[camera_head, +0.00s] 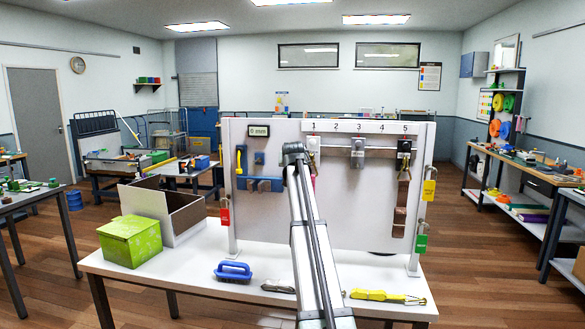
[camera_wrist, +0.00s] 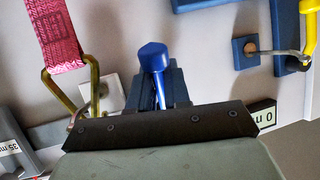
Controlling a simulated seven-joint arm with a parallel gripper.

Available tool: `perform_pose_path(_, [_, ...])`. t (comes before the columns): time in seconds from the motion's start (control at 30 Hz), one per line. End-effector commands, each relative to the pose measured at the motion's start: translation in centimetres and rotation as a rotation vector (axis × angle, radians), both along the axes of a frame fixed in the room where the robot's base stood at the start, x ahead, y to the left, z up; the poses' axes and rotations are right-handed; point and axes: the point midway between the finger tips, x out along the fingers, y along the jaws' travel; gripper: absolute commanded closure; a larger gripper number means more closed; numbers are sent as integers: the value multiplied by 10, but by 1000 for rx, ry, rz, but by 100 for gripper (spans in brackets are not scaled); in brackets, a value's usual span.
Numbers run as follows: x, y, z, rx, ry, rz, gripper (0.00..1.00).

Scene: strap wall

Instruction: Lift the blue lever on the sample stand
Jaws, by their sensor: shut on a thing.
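The blue lever (camera_wrist: 152,58), with a rounded knob and thin stem, stands out from a dark blue sample stand (camera_wrist: 178,88) on the panel in the wrist view. My gripper (camera_wrist: 160,124) is at the lever's stem and shut on it. The fingertips' contact is hidden behind the gripper's dark edge. In the head view my gripper (camera_head: 293,150) is at the panel, right of the "0 mm" sign (camera_head: 258,131), and my arm hides the lever.
A pink strap (camera_wrist: 55,35) with a metal hook hangs close beside the lever. The white table (camera_head: 180,262) holds a green box (camera_head: 130,241), a blue-handled tool (camera_head: 233,271) and a yellow strap (camera_head: 378,296).

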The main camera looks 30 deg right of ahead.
Motion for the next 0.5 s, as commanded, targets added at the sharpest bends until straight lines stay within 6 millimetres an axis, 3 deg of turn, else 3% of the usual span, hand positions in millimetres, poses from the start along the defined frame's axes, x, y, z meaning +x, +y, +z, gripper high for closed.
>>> perform_pose_path(0.5, [-6,7,35,346,346,0,100])
